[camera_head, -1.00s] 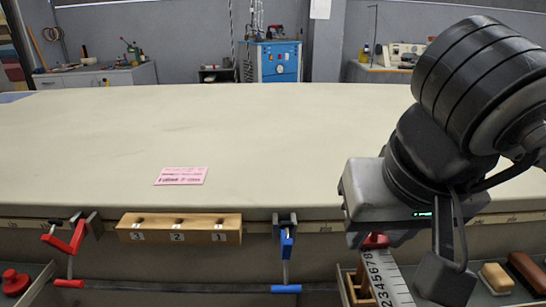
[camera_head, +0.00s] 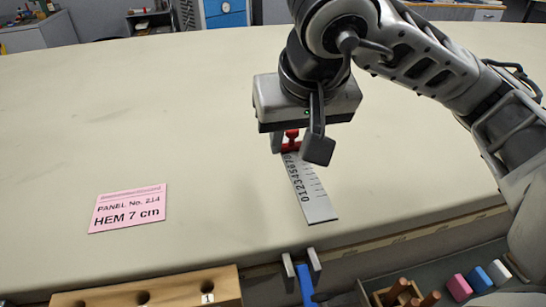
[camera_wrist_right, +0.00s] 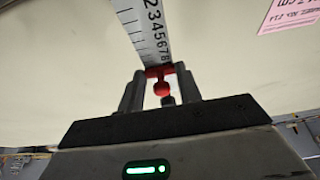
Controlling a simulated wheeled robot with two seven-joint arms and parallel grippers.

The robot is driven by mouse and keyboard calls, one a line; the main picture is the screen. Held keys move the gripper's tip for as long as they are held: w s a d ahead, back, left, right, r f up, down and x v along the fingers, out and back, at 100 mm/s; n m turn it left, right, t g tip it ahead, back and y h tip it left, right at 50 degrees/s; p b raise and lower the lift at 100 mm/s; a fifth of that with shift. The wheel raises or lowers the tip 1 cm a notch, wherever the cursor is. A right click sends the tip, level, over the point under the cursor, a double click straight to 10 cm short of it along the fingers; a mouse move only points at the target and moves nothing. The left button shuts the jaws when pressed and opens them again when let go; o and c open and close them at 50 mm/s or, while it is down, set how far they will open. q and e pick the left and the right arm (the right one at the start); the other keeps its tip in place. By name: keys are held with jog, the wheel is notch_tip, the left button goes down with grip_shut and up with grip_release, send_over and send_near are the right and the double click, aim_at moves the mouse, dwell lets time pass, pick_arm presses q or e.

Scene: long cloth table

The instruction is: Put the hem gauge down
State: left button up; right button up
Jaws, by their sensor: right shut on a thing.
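The hem gauge (camera_head: 310,189) is a pale ruler with black numbers and a red slider with a knob. My right gripper (camera_head: 291,146) is shut on the red slider end, over the cloth table (camera_head: 220,140). The ruler points toward the table's front edge. I cannot tell if it touches the cloth. In the right wrist view the gauge (camera_wrist_right: 147,32) runs up and away from the red part between the fingers (camera_wrist_right: 160,85). My left gripper is not in view.
A pink card (camera_head: 128,208) reading "PANEL No. 214, HEM 7 cm" lies left of the gauge. A wooden block with holes (camera_head: 150,291) and a blue clamp (camera_head: 305,282) are at the front edge. A drawer at lower right holds chalks (camera_head: 459,287). The table between card and gauge is clear.

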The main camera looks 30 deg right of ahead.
aim_at(273, 168)
jog(key=w+f, duration=0.4)
jog(key=w+d+f, duration=0.1)
jog(key=w+f, duration=0.1)
jog(key=w, duration=0.1)
jog(key=shift+f, duration=0.2)
grip_shut()
jog(key=x, duration=0.3)
jog(key=shift+s+a+f, duration=0.1)
jog(key=shift+s+f, duration=0.05)
jog(key=shift+f, duration=0.35)
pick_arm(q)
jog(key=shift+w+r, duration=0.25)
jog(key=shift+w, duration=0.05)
pick_arm(e)
jog(key=shift+f+b, duration=0.2)
jog(key=shift+b, duration=0.1)
jog(key=o, duration=0.8)
grip_release()
jog(key=o, duration=0.4)
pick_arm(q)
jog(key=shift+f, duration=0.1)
